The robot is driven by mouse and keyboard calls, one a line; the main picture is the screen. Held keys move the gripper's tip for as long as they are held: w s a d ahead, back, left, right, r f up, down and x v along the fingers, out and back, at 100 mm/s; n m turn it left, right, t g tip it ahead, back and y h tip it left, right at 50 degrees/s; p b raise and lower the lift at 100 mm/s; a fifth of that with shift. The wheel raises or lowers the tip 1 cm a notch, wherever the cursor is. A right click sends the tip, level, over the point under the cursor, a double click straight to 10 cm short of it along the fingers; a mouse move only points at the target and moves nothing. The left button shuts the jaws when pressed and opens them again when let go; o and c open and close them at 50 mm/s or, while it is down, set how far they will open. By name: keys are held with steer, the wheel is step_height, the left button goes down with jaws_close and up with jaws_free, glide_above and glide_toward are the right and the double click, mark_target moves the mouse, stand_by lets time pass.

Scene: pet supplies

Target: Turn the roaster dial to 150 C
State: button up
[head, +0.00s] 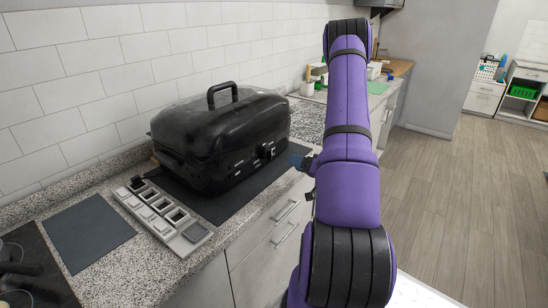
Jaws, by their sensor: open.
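A black roaster (222,135) with a domed lid and a top handle stands on a dark mat on the speckled counter. A dark dial (266,150) is on its front face towards the right end, with small white markings to its left. The dial's setting is too small to read. My gripper (300,160) is just right of the roaster's front, level with the dial and apart from it as far as I can see. It is small and partly hidden by my purple arm, and its jaws are open.
A grey strip of switch-like blocks (134,201) lies left of the roaster, beside a dark flat mat (88,231). A tiled wall (120,60) runs behind. Drawers (268,249) are below the counter edge. The wooden floor (450,190) on the right is clear.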

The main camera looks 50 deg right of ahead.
mark_target(268, 155)
steer(key=w, duration=0.3)
steer(key=w+a, duration=0.1)
steer(key=w, duration=0.6)
steer(key=shift+w+a, duration=0.3)
steer(key=shift+a, duration=0.1)
steer(key=shift+c, duration=0.2)
steer(key=c, duration=0.9)
